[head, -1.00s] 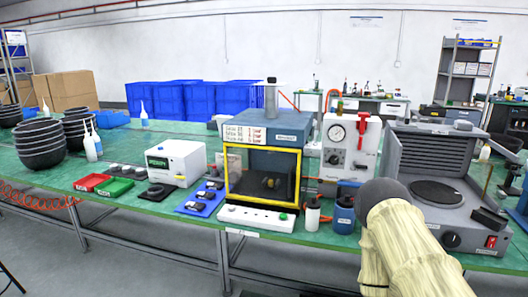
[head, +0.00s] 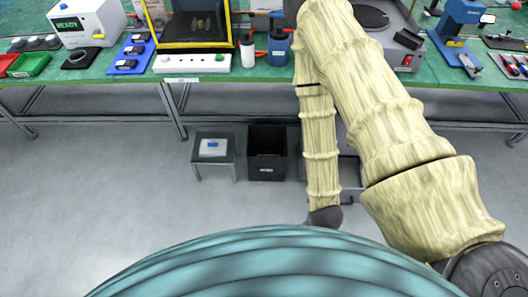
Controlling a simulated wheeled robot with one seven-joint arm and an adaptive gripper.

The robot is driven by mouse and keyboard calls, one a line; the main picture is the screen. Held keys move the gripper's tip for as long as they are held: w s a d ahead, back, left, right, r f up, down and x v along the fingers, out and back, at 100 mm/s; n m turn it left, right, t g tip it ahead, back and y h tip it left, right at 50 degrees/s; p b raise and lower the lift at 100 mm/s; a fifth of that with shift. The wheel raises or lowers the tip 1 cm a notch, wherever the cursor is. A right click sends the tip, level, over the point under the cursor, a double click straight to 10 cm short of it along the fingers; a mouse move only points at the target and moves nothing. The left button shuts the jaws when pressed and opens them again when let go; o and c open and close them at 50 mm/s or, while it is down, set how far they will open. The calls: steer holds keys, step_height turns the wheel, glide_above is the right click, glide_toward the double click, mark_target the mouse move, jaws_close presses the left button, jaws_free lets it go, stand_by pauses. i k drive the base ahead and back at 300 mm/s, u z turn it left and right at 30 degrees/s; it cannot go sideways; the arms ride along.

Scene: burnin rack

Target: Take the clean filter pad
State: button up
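A small flat white and blue item (head: 213,147) lies on a low grey stand (head: 223,169) on the floor below the bench. It is too small to tell whether it is the clean filter pad, and I make out no other clear candidate. My arm, in a pale ribbed sleeve, rises on the right, bends at the top edge and comes down in front of the bench. It ends in a dark joint just above my teal body. My gripper is not visible; whatever is beyond that joint is hidden.
A black open bin (head: 267,153) stands right of the stand. Grey floor is clear at left.

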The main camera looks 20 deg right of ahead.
mark_target(209, 147)
steer(key=u, duration=3.2)
steer(key=k, duration=1.6)
steer(key=z, duration=1.5)
steer(key=i, duration=1)
